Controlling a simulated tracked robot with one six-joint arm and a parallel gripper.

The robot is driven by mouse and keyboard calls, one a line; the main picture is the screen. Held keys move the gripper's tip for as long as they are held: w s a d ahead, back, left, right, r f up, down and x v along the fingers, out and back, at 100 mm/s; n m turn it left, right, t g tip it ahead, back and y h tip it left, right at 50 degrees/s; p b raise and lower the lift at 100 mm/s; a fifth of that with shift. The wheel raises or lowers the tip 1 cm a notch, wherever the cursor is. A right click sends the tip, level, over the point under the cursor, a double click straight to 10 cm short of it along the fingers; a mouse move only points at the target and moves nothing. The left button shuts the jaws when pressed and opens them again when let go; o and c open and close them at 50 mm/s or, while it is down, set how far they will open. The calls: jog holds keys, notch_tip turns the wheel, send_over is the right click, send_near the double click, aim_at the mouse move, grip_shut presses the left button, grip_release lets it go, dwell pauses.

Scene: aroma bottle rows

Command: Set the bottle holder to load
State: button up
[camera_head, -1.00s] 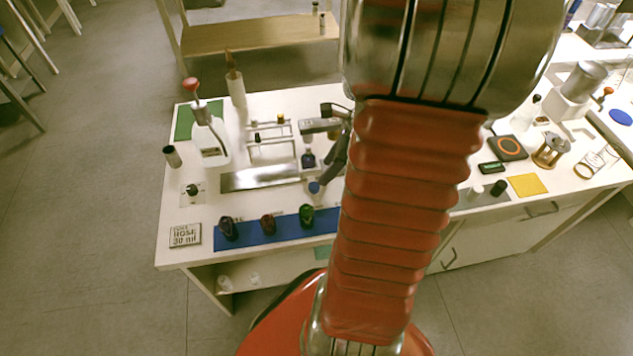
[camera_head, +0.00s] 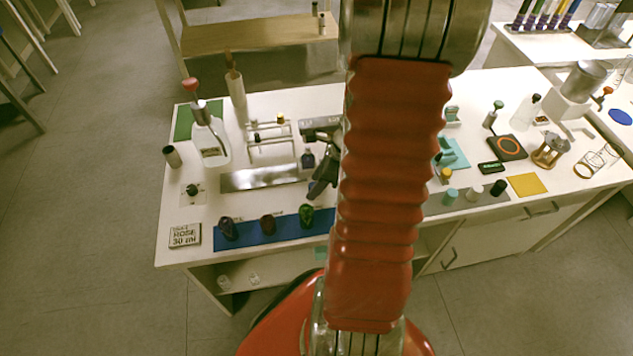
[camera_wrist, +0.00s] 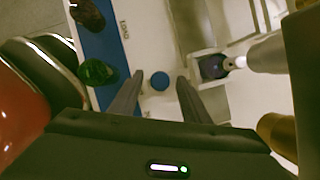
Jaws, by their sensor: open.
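The bottle holder (camera_wrist: 197,56) is a pale tray with a dark violet bottle (camera_wrist: 213,67) standing in it. The bottle also shows in the head view (camera_head: 308,160). A round blue knob (camera_wrist: 160,81) is at the holder's near side. A small printed label (camera_wrist: 124,30), seemingly reading LOAD, lies beside the blue strip. My gripper (camera_wrist: 160,77) is open, with its two fingers on either side of the knob; contact is not clear. In the head view my gripper (camera_head: 318,190) covers the knob, and my arm hides the area to its right.
A blue strip (camera_head: 285,233) with several dark bottles (camera_head: 307,215) lies along the front edge. A metal plate (camera_head: 250,181) and small rack (camera_head: 268,140) are to the left. A pale nozzle (camera_wrist: 267,54) points toward the holder's bottle. A white dispenser bottle (camera_head: 212,145) stands farther left.

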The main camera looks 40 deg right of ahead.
jog(key=shift+c, duration=0.4)
grip_shut()
jog(key=shift+w, duration=0.1)
